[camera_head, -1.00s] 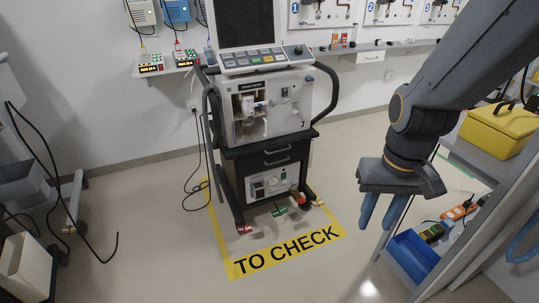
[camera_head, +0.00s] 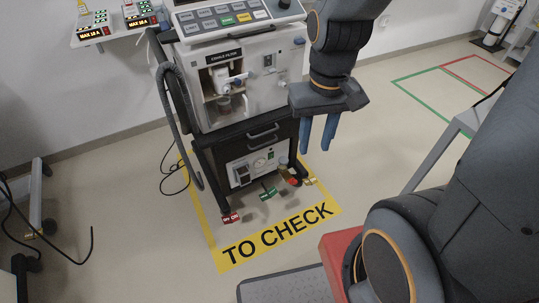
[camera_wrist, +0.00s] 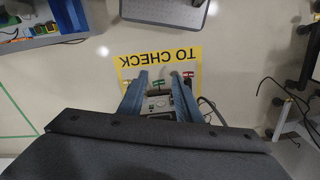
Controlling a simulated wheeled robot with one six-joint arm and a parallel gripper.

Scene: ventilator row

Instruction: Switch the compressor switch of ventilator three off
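The ventilator (camera_head: 225,118) stands on a wheeled cart in the head view. Its lower front holds a pale compressor panel (camera_head: 268,157) with a round gauge and a dark square part (camera_head: 243,175). I cannot make out the switch or its position. My gripper (camera_head: 316,149) points down, in front of and right of the cart, its two blue fingers apart with nothing between them. In the wrist view the open fingers (camera_wrist: 158,76) frame the compressor panel (camera_wrist: 158,104), which lies beyond them. The ventilator's upper right front is partly behind my arm; its number is not visible.
A yellow floor frame marked TO CHECK (camera_head: 278,234) surrounds the cart's base. Coloured tags (camera_head: 231,217) lie near its wheels. A blue bin (camera_wrist: 70,14) shows in the wrist view.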

